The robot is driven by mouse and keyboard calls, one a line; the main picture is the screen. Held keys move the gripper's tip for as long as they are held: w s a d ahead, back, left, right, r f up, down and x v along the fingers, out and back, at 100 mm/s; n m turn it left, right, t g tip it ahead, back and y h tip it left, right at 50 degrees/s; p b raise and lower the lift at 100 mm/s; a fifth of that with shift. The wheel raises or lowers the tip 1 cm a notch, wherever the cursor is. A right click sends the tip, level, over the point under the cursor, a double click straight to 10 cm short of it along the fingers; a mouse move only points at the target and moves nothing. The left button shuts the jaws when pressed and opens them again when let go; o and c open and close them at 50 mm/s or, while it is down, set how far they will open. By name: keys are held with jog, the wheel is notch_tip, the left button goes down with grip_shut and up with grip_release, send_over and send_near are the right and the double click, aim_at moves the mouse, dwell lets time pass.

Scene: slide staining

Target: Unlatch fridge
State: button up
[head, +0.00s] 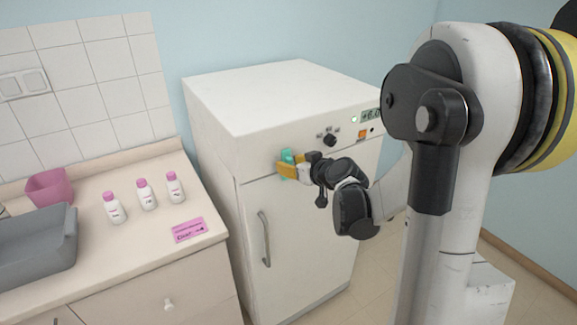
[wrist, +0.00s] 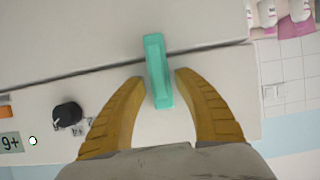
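The white fridge (head: 222,115) stands in the middle of the head view with its door shut. A teal latch (wrist: 158,72) sits across the seam between the door and the top panel. It also shows in the head view (head: 287,156), partly hidden by my gripper. My gripper (wrist: 160,80) has yellow fingers, open, one on each side of the latch's lower end in the wrist view. Gaps show between the latch and both fingers. In the head view my gripper (head: 287,169) is at the upper front of the fridge.
A metal door handle (head: 264,238) is below the latch. A black knob (head: 330,140), an orange switch (head: 362,134) and a display (head: 371,115) are on the panel. The counter at left holds several bottles, a pink label (head: 188,229), a pink container (head: 50,187) and a grey tray (head: 70,238).

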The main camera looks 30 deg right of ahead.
jog(key=shift+w+f, duration=0.1)
jog(key=shift+w, duration=0.2)
grip_shut()
jog(key=shift+s, duration=0.1)
dwell(0.4)
